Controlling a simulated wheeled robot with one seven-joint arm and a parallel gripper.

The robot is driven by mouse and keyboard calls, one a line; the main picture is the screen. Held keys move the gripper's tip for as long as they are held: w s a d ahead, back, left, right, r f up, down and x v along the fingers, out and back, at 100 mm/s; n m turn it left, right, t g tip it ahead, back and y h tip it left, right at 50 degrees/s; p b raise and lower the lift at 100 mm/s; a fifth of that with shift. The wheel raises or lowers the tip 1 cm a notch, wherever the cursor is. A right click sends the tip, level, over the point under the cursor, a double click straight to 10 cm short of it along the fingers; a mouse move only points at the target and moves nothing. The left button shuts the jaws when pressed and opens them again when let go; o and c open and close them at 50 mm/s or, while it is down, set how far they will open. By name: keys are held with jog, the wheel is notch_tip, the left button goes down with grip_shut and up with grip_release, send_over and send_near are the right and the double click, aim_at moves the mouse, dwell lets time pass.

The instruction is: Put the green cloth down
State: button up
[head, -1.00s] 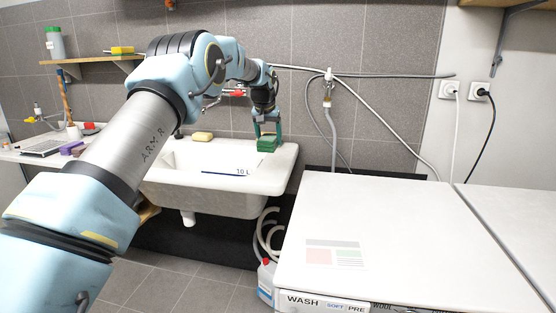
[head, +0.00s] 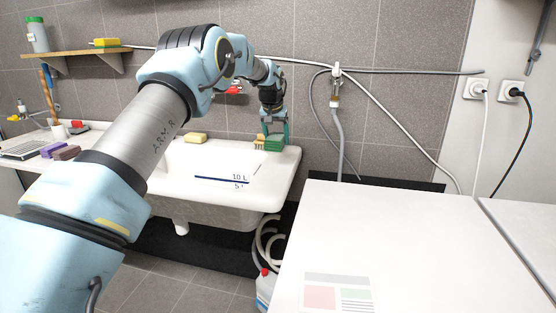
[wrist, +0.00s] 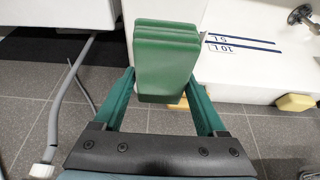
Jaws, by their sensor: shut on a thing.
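The green cloth (head: 273,144) is a thick folded block at the back right corner of the white sink (head: 262,187). In the wrist view the cloth (wrist: 166,62) shows its stacked folds between the two green fingers. My gripper (head: 275,131) is shut on it from above, with a finger at each side in the wrist view (wrist: 164,82). The cloth is at or just over the sink's rim; I cannot tell whether its underside touches.
A small tan bristled thing (head: 259,140) is just left of the cloth. A yellow sponge (head: 196,138) lies on the sink's back rim. A white washing machine top (head: 400,240) is clear at the right. A hose (head: 337,125) hangs on the wall behind.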

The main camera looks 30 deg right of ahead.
aim_at(278, 165)
jog(key=shift+f+p, duration=1.2)
jog(key=shift+f, duration=2.7)
jog(key=shift+f, duration=0.1)
jog(key=o, duration=1.4)
